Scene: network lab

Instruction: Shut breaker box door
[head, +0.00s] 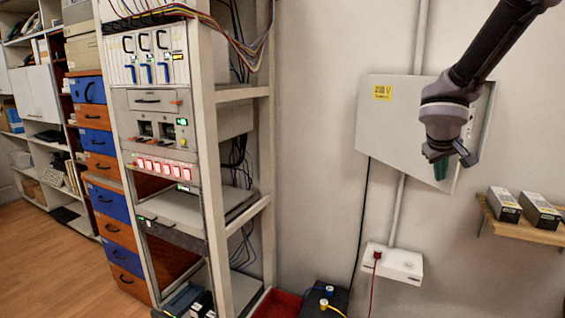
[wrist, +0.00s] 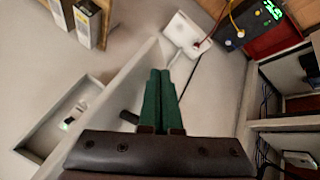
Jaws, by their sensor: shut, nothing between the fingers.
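The breaker box door (head: 395,125), a grey panel with a yellow 230 V label (head: 382,92), stands open at an angle from the wall. My gripper (head: 440,172) is shut and empty, in front of the door's lower right part. Its green fingers (wrist: 160,78) are together on the door's outer side. A dark handle-like piece (wrist: 129,117) shows beside them. I cannot tell whether they touch the door.
A wooden shelf (head: 525,220) with two boxes is on the wall at right. A white socket box (head: 392,264) with a red plug is below the door. An equipment rack (head: 222,150) with cables stands at left. Wall between rack and door is clear.

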